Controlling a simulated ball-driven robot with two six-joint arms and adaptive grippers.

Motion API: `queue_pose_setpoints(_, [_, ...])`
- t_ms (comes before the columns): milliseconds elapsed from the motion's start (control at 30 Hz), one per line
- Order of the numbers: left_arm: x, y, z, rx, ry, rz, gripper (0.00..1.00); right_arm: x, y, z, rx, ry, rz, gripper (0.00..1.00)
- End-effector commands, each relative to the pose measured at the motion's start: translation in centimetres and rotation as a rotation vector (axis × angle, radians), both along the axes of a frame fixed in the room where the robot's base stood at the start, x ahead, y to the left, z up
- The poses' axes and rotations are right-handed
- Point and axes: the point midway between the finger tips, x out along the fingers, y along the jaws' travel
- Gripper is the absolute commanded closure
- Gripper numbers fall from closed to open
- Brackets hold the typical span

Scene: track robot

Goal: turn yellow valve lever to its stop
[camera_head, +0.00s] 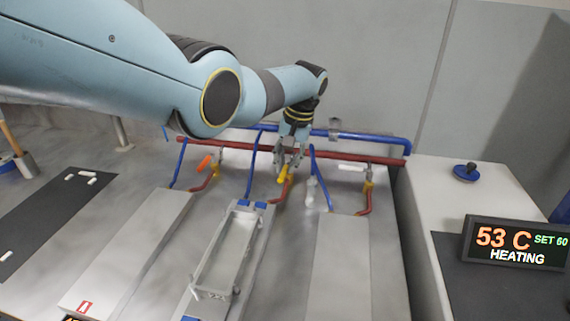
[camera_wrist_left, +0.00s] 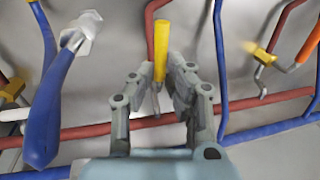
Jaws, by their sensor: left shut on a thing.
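The yellow valve lever (camera_head: 284,174) sits on a red pipe near the back, above the middle panel. In the left wrist view the yellow lever (camera_wrist_left: 161,55) stands upright in the picture, with its lower end between the finger pads. My left gripper (camera_head: 291,165) reaches down to it from above. It is shut on the lever, with a finger on each side, as the left wrist view also shows (camera_wrist_left: 158,88). The fingers hide part of the lever and its valve body. My right gripper is in neither view.
An orange lever (camera_head: 204,163) stands on the left and a white lever (camera_head: 352,167) on the right. Red and blue pipes (camera_head: 375,138) run along the back wall. A metal frame (camera_head: 205,270) lies on the middle panel. A display (camera_head: 513,242) reads 53 C, SET 60, HEATING.

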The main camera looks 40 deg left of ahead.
Motion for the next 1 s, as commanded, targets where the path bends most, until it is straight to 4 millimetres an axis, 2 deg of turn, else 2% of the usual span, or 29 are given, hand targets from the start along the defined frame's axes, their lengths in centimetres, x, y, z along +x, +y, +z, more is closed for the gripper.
queue_pose_setpoints(600, [0.16,-0.14,0.06,0.0,-0.003,0.039,1.0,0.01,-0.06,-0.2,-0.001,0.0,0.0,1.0])
queue_pose_setpoints(633, [0.15,-0.14,0.06,0.0,-0.003,0.038,0.83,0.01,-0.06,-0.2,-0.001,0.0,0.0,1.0])
queue_pose_setpoints(767, [0.14,-0.13,0.06,0.0,-0.003,0.038,0.66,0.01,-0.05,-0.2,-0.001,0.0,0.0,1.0])
queue_pose_setpoints(1000, [0.11,-0.13,0.03,0.0,-0.002,0.038,0.64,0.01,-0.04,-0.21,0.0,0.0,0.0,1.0])
